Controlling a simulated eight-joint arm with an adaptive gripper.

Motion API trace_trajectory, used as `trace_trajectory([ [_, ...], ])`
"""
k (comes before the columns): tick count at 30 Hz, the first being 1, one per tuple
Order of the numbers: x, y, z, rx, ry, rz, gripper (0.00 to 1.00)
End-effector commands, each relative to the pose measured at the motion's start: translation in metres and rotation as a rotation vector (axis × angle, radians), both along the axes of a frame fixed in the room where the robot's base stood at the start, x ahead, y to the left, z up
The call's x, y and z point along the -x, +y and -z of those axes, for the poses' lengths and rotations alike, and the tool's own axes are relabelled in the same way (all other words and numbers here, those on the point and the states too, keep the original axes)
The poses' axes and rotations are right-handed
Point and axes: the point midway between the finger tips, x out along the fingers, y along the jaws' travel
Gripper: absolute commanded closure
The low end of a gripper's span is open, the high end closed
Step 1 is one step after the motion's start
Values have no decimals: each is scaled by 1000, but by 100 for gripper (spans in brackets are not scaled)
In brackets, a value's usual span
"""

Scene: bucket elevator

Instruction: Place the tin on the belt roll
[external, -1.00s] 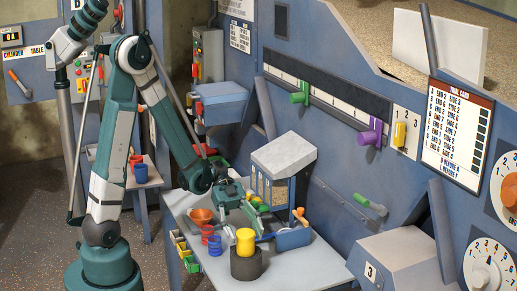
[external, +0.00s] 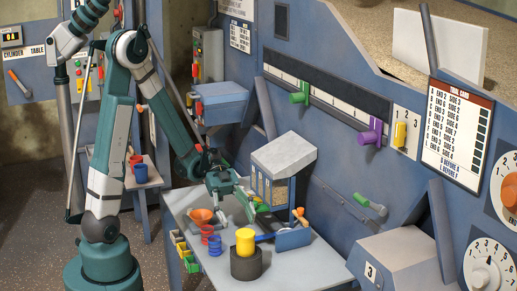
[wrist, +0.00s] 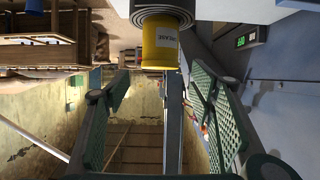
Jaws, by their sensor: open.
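The yellow tin (external: 245,241) stands upright on top of the black belt roll (external: 246,266) near the front of the grey table. In the wrist view the tin (wrist: 160,47), marked "GREASE", appears upside down against the spiral end of the roll (wrist: 163,15). My gripper (external: 250,213) is behind the tin in the external view, apart from it. In the wrist view my gripper (wrist: 160,84) has its green-padded fingers spread wide, with nothing held between them. The tin is beyond the fingertips.
An orange funnel (external: 201,216), a red cup (external: 207,231) and a blue cup (external: 215,246) stand left of the roll. A glazed grey box (external: 283,155) stands behind, with a blue scoop (external: 293,239) to the right. The table's front right is clear.

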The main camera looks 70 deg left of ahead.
Motion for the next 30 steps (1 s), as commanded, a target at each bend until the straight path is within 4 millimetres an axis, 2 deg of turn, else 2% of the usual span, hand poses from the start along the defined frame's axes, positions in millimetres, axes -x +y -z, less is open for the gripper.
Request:
trace_trajectory([
  [19, 0, -3, -1, -14, 19, -12, 46],
  [30, -2, -17, -7, -145, 190, -149, 46],
])
